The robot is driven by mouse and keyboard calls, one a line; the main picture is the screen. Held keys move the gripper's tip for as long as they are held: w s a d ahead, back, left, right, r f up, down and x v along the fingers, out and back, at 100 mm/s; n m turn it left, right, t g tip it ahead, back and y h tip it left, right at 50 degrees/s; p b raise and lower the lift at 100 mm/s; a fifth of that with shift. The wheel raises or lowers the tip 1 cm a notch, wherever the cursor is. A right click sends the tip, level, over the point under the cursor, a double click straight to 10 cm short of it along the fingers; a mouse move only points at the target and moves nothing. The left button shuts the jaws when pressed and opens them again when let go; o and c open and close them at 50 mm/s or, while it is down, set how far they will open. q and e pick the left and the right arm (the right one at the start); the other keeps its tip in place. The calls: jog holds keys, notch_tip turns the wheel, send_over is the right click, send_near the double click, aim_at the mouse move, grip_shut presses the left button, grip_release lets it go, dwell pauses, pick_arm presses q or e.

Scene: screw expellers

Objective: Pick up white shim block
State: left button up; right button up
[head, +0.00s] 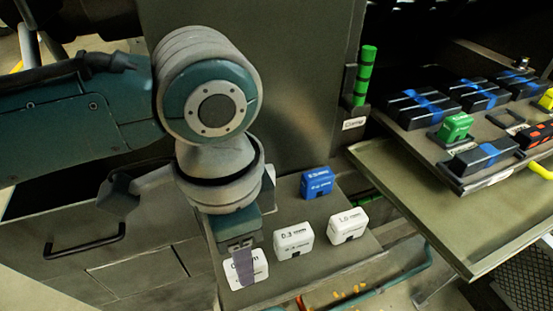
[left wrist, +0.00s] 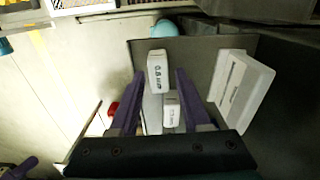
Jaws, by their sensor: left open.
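A white shim block (head: 262,265) sits at the near end of the small grey shelf, partly covered by my left gripper (head: 243,268), which points down over it. In the left wrist view, my left gripper (left wrist: 160,74) is open, with its two purple fingers on either side of a white block with a "mm" label (left wrist: 157,68). I cannot tell whether the fingers touch it. Two more white shim blocks stand on the shelf, one marked 0.3 mm (head: 293,240) and one marked 1.0 mm (head: 347,227). My right gripper is in neither view.
A blue block (head: 317,183) stands behind the white ones on the shelf (head: 335,262). Another white block (left wrist: 245,90) lies right of the fingers in the wrist view. A green cylinder stack (head: 364,75) stands behind. A tray (head: 470,183) with black, blue and green parts is at right.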

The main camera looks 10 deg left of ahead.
pick_arm(q)
notch_tip(320, 180, down, 4)
jog(key=shift+s+r, duration=0.1)
jog(key=shift+r, duration=0.05)
grip_shut()
dwell(0.3)
